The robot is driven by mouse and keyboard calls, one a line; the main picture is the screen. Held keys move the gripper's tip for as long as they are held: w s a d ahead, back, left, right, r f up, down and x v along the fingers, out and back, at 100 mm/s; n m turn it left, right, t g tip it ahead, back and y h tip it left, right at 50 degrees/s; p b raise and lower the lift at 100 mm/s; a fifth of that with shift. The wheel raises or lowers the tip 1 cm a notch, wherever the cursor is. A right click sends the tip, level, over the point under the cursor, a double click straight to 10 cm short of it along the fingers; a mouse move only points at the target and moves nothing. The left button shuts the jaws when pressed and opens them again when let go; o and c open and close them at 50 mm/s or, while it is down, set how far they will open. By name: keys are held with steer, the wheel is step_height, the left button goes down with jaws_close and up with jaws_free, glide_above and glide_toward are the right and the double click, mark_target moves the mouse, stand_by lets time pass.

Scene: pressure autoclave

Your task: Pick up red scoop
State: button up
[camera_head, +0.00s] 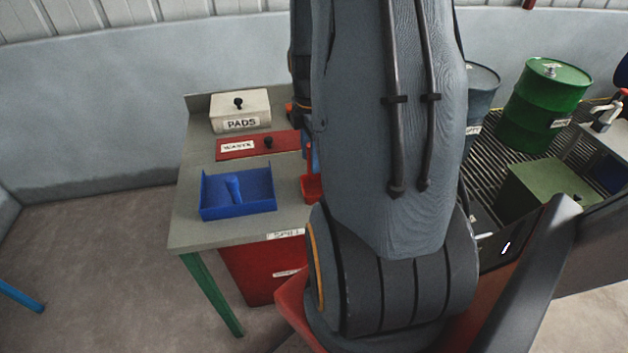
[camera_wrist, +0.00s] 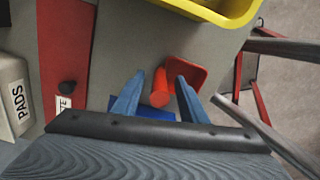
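The red scoop (camera_head: 311,188) is on the grey table, right of the blue tray, and partly hidden by my arm in the head view. In the wrist view the red scoop (camera_wrist: 185,74) shows its pan at upper right and its round handle pointing toward the camera. My gripper (camera_wrist: 160,82) is open, with a blue finger on each side of the handle. Gaps show between the handle and both fingers. In the head view my gripper is mostly hidden behind my arm.
A blue tray (camera_head: 215,212) with a blue handle-like piece stands left of the scoop. Behind it are a red WASTE lid (camera_head: 226,155) and a PADS box (camera_head: 255,103). A yellow container (camera_wrist: 222,14) is beyond the scoop. A green drum (camera_head: 541,108) stands at right.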

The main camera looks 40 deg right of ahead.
steer(key=shift+f, duration=1)
jaws_close()
steer(key=shift+r, duration=0.2)
